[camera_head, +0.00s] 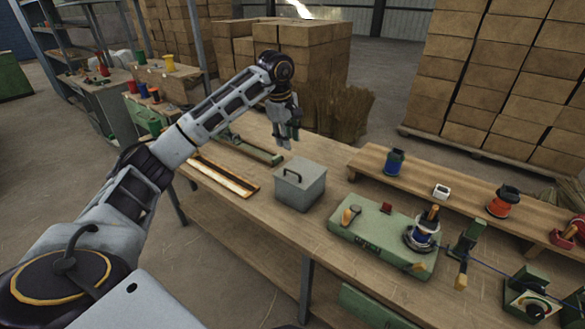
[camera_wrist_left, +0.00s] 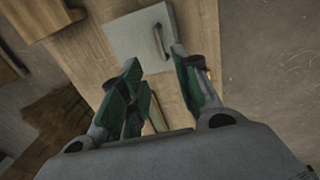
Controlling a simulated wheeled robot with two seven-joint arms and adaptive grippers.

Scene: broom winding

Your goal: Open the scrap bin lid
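The scrap bin (camera_head: 301,194) is a grey box on the workbench, left of the green winding base. Its lid (camera_head: 298,173) lies flat and closed, with a dark bar handle (camera_head: 291,176) on top. In the left wrist view the lid (camera_wrist_left: 131,36) and its handle (camera_wrist_left: 160,41) show beyond the fingertips. My left gripper (camera_head: 289,141) hangs above and behind the bin, fingers down, apart from the handle. In the left wrist view my left gripper (camera_wrist_left: 158,56) has its green-padded fingers spread with nothing between them. My right gripper is not in view.
The green winding base (camera_head: 375,240) with a spool stands right of the bin. A raised wooden shelf (camera_head: 455,193) behind it holds spools. A long wooden tray (camera_head: 222,176) lies left of the bin. Cardboard boxes and bundled bristles (camera_head: 343,115) stand behind the bench.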

